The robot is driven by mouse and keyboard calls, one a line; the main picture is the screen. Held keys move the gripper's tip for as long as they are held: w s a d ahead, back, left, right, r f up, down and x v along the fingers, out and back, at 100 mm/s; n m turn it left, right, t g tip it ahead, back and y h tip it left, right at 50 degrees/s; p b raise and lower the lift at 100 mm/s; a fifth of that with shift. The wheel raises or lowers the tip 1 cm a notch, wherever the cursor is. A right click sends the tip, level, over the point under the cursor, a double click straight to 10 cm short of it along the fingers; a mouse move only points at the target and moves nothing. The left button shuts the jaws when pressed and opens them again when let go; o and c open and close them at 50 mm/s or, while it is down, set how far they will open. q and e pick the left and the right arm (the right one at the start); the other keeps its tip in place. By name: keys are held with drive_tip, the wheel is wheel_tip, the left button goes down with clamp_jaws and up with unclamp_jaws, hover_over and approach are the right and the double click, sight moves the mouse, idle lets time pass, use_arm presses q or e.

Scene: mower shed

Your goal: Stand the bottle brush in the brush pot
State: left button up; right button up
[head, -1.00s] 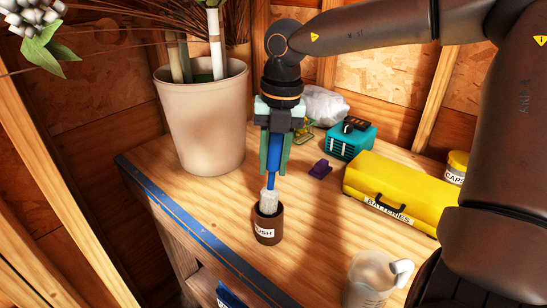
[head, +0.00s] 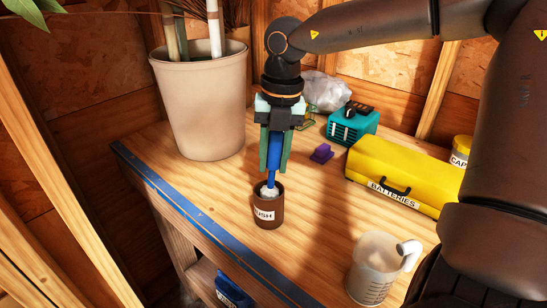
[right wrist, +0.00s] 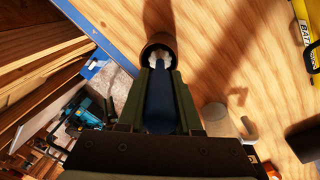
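The bottle brush (head: 273,165) has a blue handle and a whitish bristle head. It points head-down, and most of its head is inside the brown brush pot (head: 267,214). The pot stands upright on the workbench near its left edge, with a partly visible label. My right gripper (head: 273,160) is shut on the brush's blue handle above the pot. The right wrist view shows the handle (right wrist: 159,105) between the fingers and the head within the pot's rim (right wrist: 160,40). Whether the head touches the pot's bottom is hidden. My left gripper is not in view.
A large beige planter (head: 203,105) stands behind left. A purple block (head: 321,153), a teal box (head: 352,126) and a yellow batteries case (head: 395,177) lie to the right. A clear measuring jug (head: 376,268) stands at front right. The bench's blue edge (head: 200,226) is close to the pot.

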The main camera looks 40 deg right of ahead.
drive_tip(key=o, duration=0.5)
drive_tip(key=r, duration=0.8)
drive_tip(key=d+r, duration=0.1)
drive_tip(key=r, duration=0.3)
drive_tip(key=shift+s+r, duration=0.25)
